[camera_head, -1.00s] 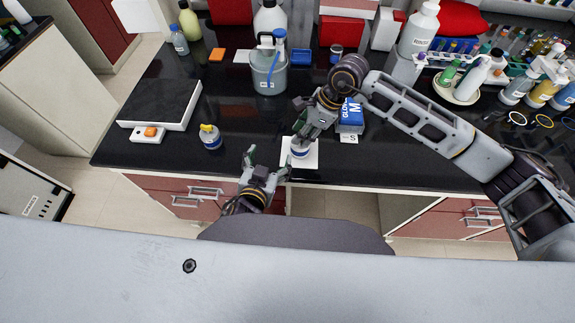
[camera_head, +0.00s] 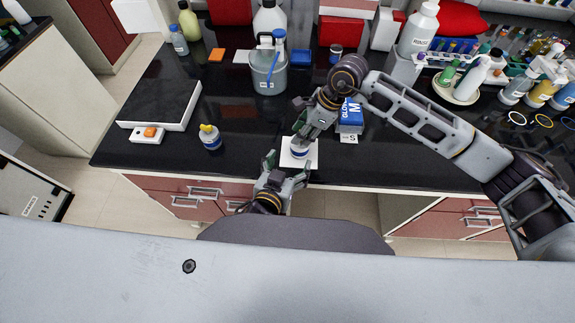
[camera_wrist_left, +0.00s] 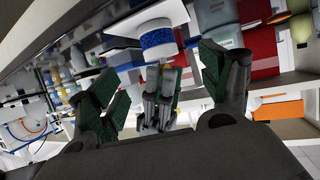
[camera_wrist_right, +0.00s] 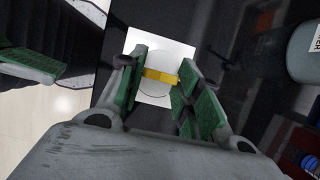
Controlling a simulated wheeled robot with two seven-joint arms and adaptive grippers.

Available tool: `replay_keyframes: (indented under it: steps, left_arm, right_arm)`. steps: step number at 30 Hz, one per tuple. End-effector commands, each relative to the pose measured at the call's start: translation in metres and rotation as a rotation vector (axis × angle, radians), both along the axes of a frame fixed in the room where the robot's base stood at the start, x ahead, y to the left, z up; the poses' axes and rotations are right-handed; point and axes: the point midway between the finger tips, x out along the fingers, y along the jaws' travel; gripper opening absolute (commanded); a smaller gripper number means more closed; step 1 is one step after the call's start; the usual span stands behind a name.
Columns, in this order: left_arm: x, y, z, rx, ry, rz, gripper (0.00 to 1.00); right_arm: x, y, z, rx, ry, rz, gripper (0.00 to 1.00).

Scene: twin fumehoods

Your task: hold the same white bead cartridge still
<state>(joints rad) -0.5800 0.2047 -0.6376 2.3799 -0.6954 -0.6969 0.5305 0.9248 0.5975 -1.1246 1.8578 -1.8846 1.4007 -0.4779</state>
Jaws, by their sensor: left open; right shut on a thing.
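The held white bead cartridge (camera_head: 299,151) has a blue band and stands over a white square mat (camera_head: 312,161) near the bench's front edge. My right gripper (camera_head: 301,137) is shut on its top from above; the right wrist view shows its yellow top piece (camera_wrist_right: 160,76) between the fingers. My left gripper (camera_head: 286,170) is open and empty, just in front of the cartridge, by the bench edge. In the left wrist view the blue-banded cartridge (camera_wrist_left: 157,39) shows ahead, beyond the open fingers. I cannot tell whether it touches the mat.
A blue glove box (camera_head: 351,116) and small "S" card (camera_head: 349,139) are right of the mat. A grey jug (camera_head: 268,73) stands behind. The bench between is clear.

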Motion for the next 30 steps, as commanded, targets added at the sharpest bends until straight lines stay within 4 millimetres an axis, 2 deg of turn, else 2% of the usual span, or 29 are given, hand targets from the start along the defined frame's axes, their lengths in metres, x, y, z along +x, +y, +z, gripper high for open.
replay_keyframes:
  steps: [30]
  left_arm:
    - [0.071,-0.018,-0.03,0.001,0.0,0.001,0.78]
  right_arm:
    - [0.0,0.0,0.0,0.001,-0.001,0.0,0.26]
